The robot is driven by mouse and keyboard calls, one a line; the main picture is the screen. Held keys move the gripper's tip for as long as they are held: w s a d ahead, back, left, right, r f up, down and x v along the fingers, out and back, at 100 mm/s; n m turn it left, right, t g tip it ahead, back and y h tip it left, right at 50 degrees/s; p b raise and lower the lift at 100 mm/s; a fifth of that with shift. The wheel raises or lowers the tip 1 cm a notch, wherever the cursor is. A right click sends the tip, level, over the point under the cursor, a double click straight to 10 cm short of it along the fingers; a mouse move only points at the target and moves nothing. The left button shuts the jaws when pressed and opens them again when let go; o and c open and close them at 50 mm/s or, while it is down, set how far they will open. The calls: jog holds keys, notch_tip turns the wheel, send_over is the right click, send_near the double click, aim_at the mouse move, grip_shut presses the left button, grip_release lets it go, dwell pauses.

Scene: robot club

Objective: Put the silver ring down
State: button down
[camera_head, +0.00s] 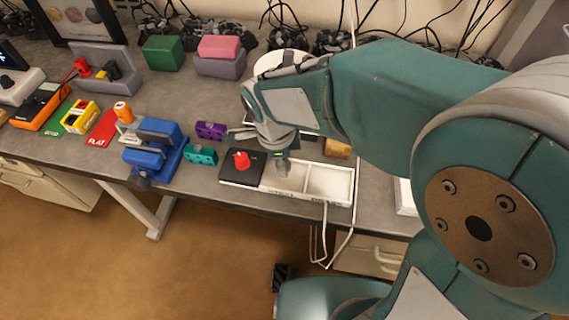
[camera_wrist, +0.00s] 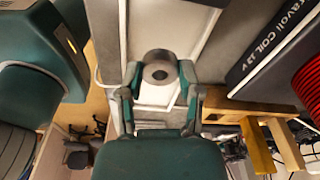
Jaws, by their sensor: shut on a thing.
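The silver ring (camera_wrist: 158,56) is a thick grey ring with a dark centre in the wrist view. My gripper (camera_wrist: 160,71) is shut on it, with one finger on each side. In the head view my gripper (camera_head: 282,162) points down over the white divided tray (camera_head: 318,200) near the table's front edge. The tray's pale floor also shows behind the ring in the wrist view. The ring is hard to make out in the head view, and its height above the tray cannot be told.
A black panel with a red knob (camera_head: 241,160) lies left of the gripper. Teal (camera_head: 201,155) and purple (camera_head: 210,130) blocks and a blue vise-like fixture (camera_head: 155,148) stand further left. In the wrist view a black lettered box (camera_wrist: 270,50) and a red coil (camera_wrist: 308,80) are at right.

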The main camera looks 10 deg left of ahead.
jog(key=shift+w+f, duration=0.2)
jog(key=shift+f, duration=1.65)
jog(key=shift+d, duration=0.1)
jog(key=shift+c, duration=1.4)
grip_release()
jog(key=shift+f, duration=0.1)
